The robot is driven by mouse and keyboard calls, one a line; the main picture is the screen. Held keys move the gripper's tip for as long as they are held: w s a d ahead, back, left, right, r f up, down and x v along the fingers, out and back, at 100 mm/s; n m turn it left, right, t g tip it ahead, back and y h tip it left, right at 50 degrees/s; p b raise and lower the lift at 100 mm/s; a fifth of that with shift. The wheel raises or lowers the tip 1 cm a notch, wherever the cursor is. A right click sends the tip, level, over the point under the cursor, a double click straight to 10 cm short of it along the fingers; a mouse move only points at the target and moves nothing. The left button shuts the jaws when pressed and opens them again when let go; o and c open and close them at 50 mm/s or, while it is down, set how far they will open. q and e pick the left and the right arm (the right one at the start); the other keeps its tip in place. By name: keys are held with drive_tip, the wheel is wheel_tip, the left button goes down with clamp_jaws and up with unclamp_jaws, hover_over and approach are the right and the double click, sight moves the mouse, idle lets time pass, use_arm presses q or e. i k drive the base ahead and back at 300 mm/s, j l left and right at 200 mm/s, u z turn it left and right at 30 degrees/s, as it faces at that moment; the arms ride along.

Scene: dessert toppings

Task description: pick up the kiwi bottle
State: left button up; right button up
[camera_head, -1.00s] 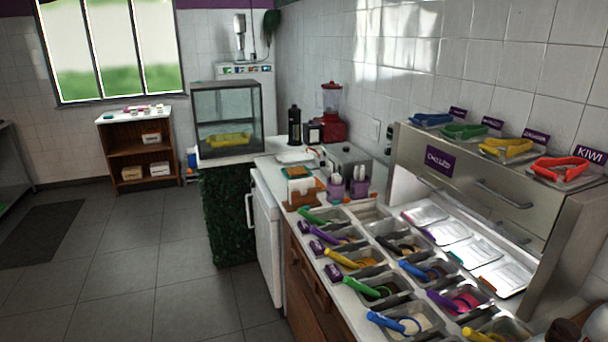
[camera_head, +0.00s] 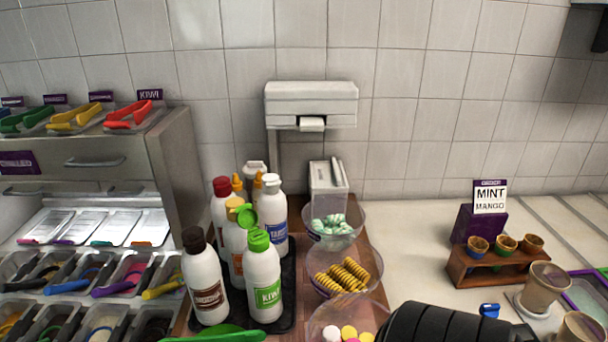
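The kiwi bottle (camera_head: 264,286) is a white squeeze bottle with a green cap and a green label reading KIWI. It stands upright at the front right of a bottle cluster on a dark tray (camera_head: 286,322). A white bottle with a brown cap (camera_head: 204,280) stands to its left. A bottle with a bright green cap (camera_head: 238,245) stands close behind it. Neither gripper's fingers show. A black ribbed part at the bottom edge looks like my arm, right of the kiwi bottle and apart from it.
More bottles crowd behind, including a red-capped one (camera_head: 220,205) and a blue-labelled one (camera_head: 273,218). Bowls of toppings, such as yellow spirals (camera_head: 345,276), stand to the right. A green utensil (camera_head: 215,334) lies in front. Bare counter (camera_head: 415,240) shows further right.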

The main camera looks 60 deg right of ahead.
sight(260, 260)
drive_tip(key=z, duration=1.3)
